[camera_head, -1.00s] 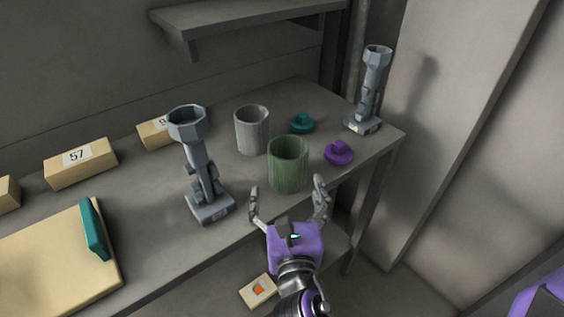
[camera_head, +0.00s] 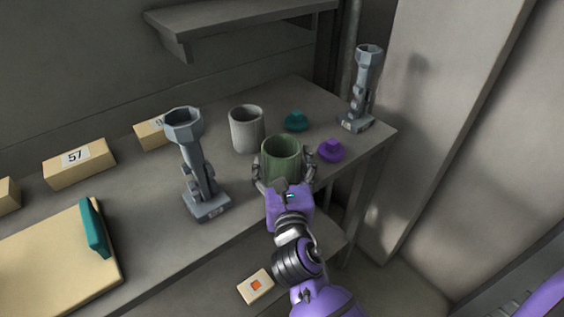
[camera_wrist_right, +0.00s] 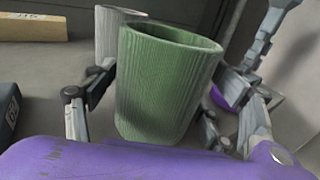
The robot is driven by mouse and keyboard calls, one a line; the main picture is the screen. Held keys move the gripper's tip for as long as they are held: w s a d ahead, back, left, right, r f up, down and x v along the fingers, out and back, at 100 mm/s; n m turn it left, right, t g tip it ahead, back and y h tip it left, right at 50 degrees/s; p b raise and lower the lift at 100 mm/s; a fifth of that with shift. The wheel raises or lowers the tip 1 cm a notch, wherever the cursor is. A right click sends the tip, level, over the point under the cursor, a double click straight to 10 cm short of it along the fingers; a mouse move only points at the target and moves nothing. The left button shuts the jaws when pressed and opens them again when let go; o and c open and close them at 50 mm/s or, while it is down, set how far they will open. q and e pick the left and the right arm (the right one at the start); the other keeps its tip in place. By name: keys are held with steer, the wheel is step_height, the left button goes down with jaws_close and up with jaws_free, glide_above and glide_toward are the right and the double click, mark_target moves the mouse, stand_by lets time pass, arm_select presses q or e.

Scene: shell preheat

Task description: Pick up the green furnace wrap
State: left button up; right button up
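The green furnace wrap (camera_head: 281,160), a ribbed open-topped cylinder, stands upright on the grey table. It fills the middle of the right wrist view (camera_wrist_right: 165,85). My right gripper (camera_head: 285,172) is at its near side, with one finger on each side of it. In the right wrist view the fingers (camera_wrist_right: 160,108) are spread and a gap shows beside the wrap on the left. Contact on the right side is hard to tell. My left gripper is not in view.
A pale grey cylinder (camera_head: 246,130) stands close behind left. A tall grey stand (camera_head: 198,170) is left, another (camera_head: 363,90) far right. A teal knobbed piece (camera_head: 296,121) and a purple one (camera_head: 331,151) lie behind and right. A shelf (camera_head: 240,20) overhangs the back.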

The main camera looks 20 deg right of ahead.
steer(key=c, duration=0.7)
steer(key=shift+r, duration=0.1)
